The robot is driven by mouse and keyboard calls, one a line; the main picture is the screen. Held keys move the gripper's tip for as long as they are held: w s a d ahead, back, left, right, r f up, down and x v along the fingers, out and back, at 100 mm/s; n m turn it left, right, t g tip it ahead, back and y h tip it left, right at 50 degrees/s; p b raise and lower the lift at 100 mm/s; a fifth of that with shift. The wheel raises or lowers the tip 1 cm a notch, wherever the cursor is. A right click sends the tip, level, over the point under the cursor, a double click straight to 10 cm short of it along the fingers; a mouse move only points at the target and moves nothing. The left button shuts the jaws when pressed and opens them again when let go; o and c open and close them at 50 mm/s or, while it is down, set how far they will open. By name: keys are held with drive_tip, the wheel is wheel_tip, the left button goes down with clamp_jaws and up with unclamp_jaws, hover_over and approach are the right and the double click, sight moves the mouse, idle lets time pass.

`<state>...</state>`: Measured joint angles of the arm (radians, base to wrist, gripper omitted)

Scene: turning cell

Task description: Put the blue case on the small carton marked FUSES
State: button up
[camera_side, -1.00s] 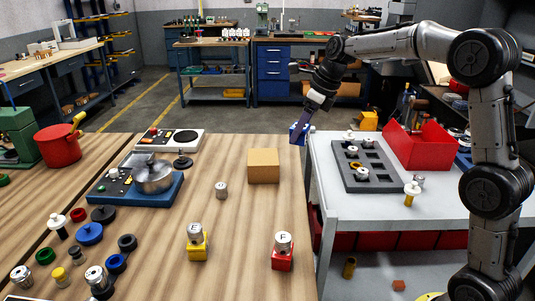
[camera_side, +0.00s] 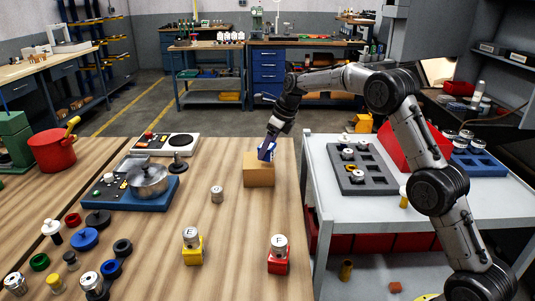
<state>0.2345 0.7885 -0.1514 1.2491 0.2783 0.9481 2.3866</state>
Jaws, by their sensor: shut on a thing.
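The small brown carton (camera_side: 258,176) stands on the wooden table near its right edge. No lettering can be read on the side that shows. My gripper (camera_side: 270,141) points down over the carton and is shut on the blue case (camera_side: 266,152). The case is small and partly hidden by the fingers. It is at the carton's top, over its right half and slightly tilted. I cannot tell whether it touches the carton.
A blue-based machine with a steel bowl (camera_side: 148,180) stands left of the carton. A small metal cylinder (camera_side: 217,194) stands in front. Yellow (camera_side: 192,252) and red (camera_side: 278,260) blocks hold metal parts. A grey tray (camera_side: 362,172) and red bin (camera_side: 404,146) are on the side table.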

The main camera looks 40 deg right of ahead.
drive_tip(key=shift+f, duration=1.1)
drive_tip(key=shift+f, duration=0.1)
drive_tip(key=o, duration=1.5)
drive_tip(key=shift+f, duration=0.1)
drive_tip(key=v, duration=1.2)
drive_tip(key=s+a+r+n, duration=0.55)
drive_tip(key=s+n, duration=0.25)
drive_tip(key=s, duration=0.2)
drive_tip(key=s+a+r+n+h, duration=0.1)
drive_tip(key=s+a+r+n, duration=0.15)
drive_tip(key=s+n, duration=0.7)
drive_tip(key=s+a+f+n, duration=0.1)
drive_tip(key=s+f+n, duration=0.2)
drive_tip(key=s, duration=0.4)
drive_tip(key=s+a+f+n+t, duration=0.1)
drive_tip(key=s+f+n, duration=0.2)
drive_tip(key=s+n, duration=0.3)
drive_tip(key=s+a+f+n, duration=0.1)
drive_tip(key=s+f+n, duration=0.2)
drive_tip(key=s+n, duration=0.2)
drive_tip(key=shift+s+a+h, duration=0.2)
drive_tip(key=shift+s+h, duration=0.2)
drive_tip(key=shift+s, duration=1.15)
